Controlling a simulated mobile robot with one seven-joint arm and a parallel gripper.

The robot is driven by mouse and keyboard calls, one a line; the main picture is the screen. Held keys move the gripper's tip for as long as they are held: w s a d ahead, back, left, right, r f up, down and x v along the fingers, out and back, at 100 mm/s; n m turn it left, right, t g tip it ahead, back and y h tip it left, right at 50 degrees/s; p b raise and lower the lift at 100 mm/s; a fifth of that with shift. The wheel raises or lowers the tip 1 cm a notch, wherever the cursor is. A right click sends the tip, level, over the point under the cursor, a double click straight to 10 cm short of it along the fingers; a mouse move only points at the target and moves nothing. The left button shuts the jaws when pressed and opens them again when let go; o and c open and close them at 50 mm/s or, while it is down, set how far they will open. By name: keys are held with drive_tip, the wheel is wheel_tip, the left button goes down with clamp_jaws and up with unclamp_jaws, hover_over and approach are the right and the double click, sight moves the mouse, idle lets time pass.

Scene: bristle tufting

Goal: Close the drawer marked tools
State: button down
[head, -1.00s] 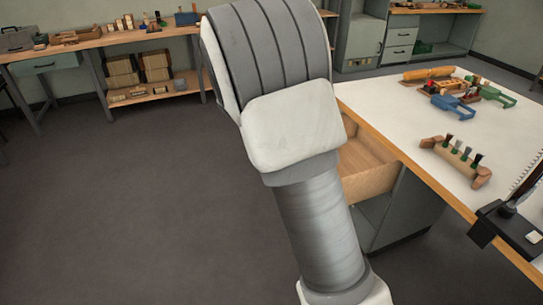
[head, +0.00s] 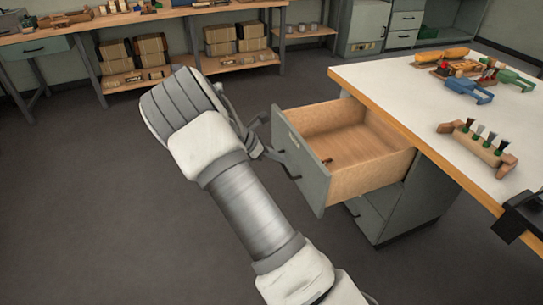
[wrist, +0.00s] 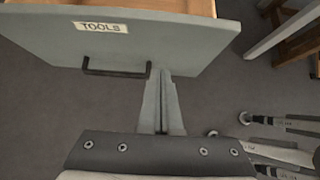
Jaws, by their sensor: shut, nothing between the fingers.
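The tools drawer (head: 300,165) stands pulled out from the cabinet under the white-topped bench, its open wooden inside visible. Its grey front (wrist: 190,42) fills the top of the wrist view, with a "TOOLS" label (wrist: 101,27) and a dark bar handle (wrist: 115,73) below it. My gripper (wrist: 163,73) is shut and empty, its fingertips pointing at the front just right of the handle. I cannot tell whether they touch it. In the head view my gripper is at the outer side of the drawer front, partly hidden by my arm.
The white bench top (head: 405,85) overhangs the drawer and carries a wooden brush block (head: 480,147) and several coloured tools. A grey cabinet (head: 415,200) is below. Shelves with boxes (head: 220,40) line the back wall. The dark floor (head: 90,200) left of the drawer is clear.

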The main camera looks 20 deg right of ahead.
sight(307, 162)
drive_tip(key=shift+w+d+f+b, duration=0.1)
drive_tip(key=shift+d+f+b, duration=0.3)
drive_tip(key=shift+d, duration=0.75)
drive_tip(key=shift+d+f+b, duration=0.25)
drive_tip(key=shift+d+f, duration=0.25)
drive_tip(key=shift+d, duration=0.65)
drive_tip(key=shift+w+d+f+b, duration=0.1)
drive_tip(key=shift+d+f+b, duration=0.3)
drive_tip(key=shift+d, duration=0.75)
drive_tip(key=shift+d, duration=0.1)
